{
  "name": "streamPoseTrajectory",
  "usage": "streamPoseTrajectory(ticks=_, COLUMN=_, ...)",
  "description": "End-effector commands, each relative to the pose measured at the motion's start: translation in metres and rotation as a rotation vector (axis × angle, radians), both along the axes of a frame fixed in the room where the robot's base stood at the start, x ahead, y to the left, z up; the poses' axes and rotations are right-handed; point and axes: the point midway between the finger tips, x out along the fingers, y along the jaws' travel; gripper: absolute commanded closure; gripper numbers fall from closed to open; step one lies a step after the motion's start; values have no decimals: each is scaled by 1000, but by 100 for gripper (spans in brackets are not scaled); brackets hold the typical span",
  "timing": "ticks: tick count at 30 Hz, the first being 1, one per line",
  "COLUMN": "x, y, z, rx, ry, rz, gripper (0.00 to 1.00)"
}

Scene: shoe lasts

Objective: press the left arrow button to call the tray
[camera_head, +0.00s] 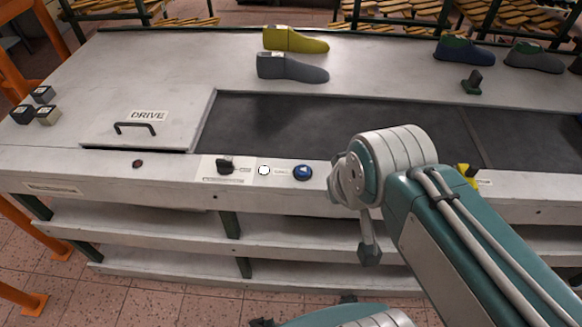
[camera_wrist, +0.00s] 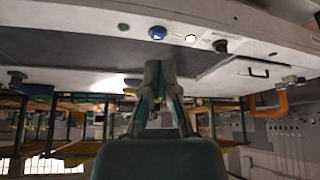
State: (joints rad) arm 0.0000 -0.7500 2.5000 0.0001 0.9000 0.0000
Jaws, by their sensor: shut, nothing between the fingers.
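The round blue button (camera_head: 303,172) with a pale arrow mark is on the front rail of the bench, right of a white round button (camera_head: 264,170). The blue button also shows at the top of the upside-down wrist view (camera_wrist: 157,33). My gripper (camera_wrist: 160,66) is shut and empty in the wrist view. Its fingertips appear below the blue button in that picture and apart from it. In the head view my arm stands just right of the button, which is uncovered. I cannot clearly make out my fingertips there. I cannot make out a tray.
A black knob (camera_head: 226,166) sits left of the white button. A dark sunken belt (camera_head: 290,125) lies behind the buttons. A DRIVE hatch (camera_head: 150,118) with a handle is at left. Yellow (camera_head: 295,41) and grey (camera_head: 292,68) shoe lasts stand at the back.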

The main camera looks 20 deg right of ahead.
Motion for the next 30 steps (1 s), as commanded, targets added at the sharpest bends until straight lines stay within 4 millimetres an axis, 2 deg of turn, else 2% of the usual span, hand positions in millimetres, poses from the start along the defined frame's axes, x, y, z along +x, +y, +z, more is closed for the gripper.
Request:
streamPoseTrajectory(ticks=8, x=1, y=-1, z=0, rx=8, ry=3, rz=-4, gripper=100)
streamPoseTrajectory(ticks=13, x=15, y=7, z=-5, rx=111, ry=50, rz=-84, gripper=100)
streamPoseTrajectory(ticks=21, x=63, y=20, z=-17, rx=430, ry=181, rz=-354, gripper=100)
streamPoseTrajectory(ticks=30, x=128, y=19, z=-36, rx=784, ry=315, rz=-693, gripper=100)
